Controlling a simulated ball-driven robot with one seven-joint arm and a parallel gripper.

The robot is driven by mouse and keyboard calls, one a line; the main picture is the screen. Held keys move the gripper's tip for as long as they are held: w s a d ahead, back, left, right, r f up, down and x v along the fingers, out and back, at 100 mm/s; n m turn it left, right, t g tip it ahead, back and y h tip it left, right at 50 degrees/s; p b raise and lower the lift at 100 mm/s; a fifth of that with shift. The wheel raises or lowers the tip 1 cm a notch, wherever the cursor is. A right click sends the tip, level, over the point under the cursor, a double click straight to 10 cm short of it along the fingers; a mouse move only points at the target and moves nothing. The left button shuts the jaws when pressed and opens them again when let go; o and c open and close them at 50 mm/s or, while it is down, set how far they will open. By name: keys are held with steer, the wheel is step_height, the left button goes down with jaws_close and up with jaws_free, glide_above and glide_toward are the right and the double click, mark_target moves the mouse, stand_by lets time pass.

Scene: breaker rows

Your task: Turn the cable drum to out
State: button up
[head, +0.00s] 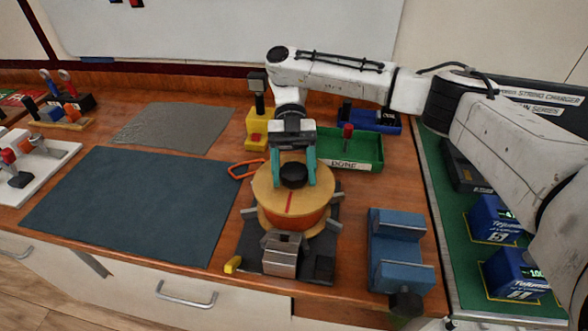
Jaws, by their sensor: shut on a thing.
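The cable drum (271,211) is a round tan disc with an orange-brown side, standing on a dark base at the middle of the bench. A red line runs from its centre toward its near edge. A black knob (294,176) stands up from its top. My gripper (293,175) reaches down from above, with its teal fingers on either side of the black knob, shut on it. Grey metal blocks (283,254) stand at the drum's near side. A small yellow piece (232,265) lies at the base's front left. I see no readable "out" mark.
A blue vise-like block (396,250) stands right of the drum. Behind are a green tray (362,150) labelled DONE and a blue tray (384,121). A yellow stand (256,128) and orange loop (246,169) are behind left. A dark mat (135,205) lies clear at left.

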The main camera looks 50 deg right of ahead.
steer(key=shift+a, duration=0.1)
stand_by(0.3)
steer(key=o, duration=1.4)
steer(key=shift+r, duration=0.35)
step_height(320, 180, up, 2)
steer(key=shift+r, duration=0.2)
steer(key=s+a+r, duration=0.2)
steer(key=s+r, duration=0.8)
steer(key=s, duration=0.3)
steer(key=shift+s+a+b, duration=0.3)
steer(key=shift+s+a, duration=0.05)
steer(key=shift+a, duration=0.05)
